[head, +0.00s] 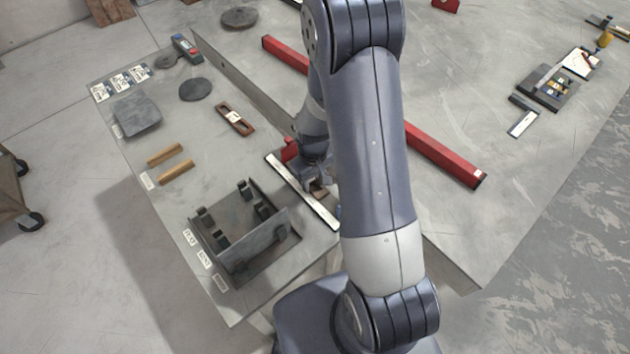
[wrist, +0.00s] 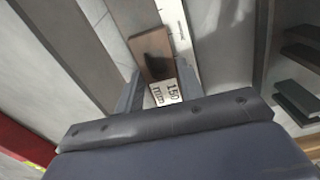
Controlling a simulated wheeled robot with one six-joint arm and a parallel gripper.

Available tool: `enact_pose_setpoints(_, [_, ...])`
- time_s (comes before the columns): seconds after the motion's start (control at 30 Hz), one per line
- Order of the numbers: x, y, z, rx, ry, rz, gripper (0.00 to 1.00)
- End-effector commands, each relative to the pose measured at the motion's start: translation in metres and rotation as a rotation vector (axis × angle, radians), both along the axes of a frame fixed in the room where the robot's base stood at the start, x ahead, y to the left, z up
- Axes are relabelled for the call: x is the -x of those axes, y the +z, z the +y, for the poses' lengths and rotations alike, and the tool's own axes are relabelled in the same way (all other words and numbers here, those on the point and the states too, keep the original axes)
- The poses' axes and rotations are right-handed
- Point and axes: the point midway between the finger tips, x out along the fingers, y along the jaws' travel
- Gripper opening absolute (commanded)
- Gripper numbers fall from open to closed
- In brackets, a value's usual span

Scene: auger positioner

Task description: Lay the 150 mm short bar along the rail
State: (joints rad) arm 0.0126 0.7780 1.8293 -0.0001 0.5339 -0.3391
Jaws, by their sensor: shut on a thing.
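In the wrist view, my gripper (wrist: 162,92) is shut on a brown short bar (wrist: 150,22) with a white "150 mm" label at its near end. The bar points away from the jaws and lies close beside a long pale strip with small marks (wrist: 178,30); I cannot tell whether they touch. In the head view, my gripper (head: 314,184) is low over this pale strip (head: 288,176), and the bar (head: 319,190) shows only in part. My arm hides the rest. A long thin grey rail (head: 240,82) runs across the table behind the gripper.
A dark rack with upright posts (head: 240,232) stands close on the left. Two wooden sticks (head: 170,165), a brown slotted piece (head: 235,118) and a grey block (head: 137,114) lie farther left. A long red beam (head: 445,156) is on the right. The table's front edge is near.

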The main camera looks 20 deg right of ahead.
Motion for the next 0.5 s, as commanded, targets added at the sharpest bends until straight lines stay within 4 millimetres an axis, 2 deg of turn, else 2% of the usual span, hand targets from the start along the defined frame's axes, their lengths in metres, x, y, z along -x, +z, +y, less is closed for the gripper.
enact_pose_setpoints(0.33, [-0.0013, 0.0002, 0.0008, 0.000, 0.000, -0.001, 0.00])
enact_pose_setpoints(0.37, [-0.0013, 0.0001, 0.0008, 0.000, 0.000, -0.001, 0.38])
enact_pose_setpoints(0.5, [-0.0012, 0.0001, 0.0007, 0.000, 0.000, 0.000, 0.50])
